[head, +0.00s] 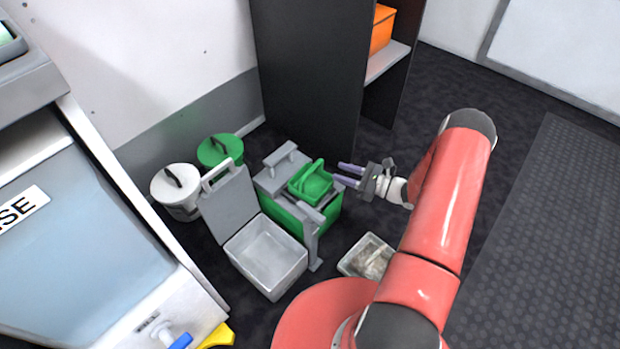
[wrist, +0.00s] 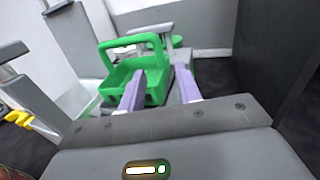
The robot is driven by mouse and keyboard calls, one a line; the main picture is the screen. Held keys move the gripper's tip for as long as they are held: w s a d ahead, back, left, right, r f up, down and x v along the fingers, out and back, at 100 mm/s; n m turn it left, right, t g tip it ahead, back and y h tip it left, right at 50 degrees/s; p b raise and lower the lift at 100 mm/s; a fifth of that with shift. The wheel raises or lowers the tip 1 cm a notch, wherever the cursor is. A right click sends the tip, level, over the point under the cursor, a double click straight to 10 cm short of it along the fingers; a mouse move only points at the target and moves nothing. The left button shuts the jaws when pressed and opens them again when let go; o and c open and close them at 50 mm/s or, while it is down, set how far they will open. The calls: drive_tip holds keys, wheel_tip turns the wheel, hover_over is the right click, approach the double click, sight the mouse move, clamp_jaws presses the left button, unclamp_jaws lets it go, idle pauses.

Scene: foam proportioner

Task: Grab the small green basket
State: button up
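The small green basket (head: 311,183) has a raised handle and sits on top of a larger green and grey box (head: 282,212). In the wrist view the basket (wrist: 112,82) lies just ahead and to the left, with its handle standing up. My gripper (head: 345,175) is at the right side of the basket with its two purple fingers apart. In the wrist view the left finger overlaps the basket's right part and the right finger is beside it, to the right. I cannot tell whether a basket wall is between the fingers (wrist: 160,88) or whether they touch it.
An open grey case (head: 264,252) stands left of the box. A white bin (head: 178,190) and a green bin (head: 220,150) are by the wall. A dark shelf unit (head: 310,80) rises behind. A shallow tray (head: 367,257) is on the floor. The floor at right is clear.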

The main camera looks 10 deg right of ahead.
sight(321, 170)
drive_tip(key=shift+w+a+f, duration=0.15)
drive_tip(key=shift+w+a, duration=0.05)
drive_tip(key=shift+w, duration=0.05)
drive_tip(key=x, duration=0.7)
drive_tip(key=shift+a+r, duration=0.15)
drive_tip(key=shift+r, duration=0.15)
clamp_jaws()
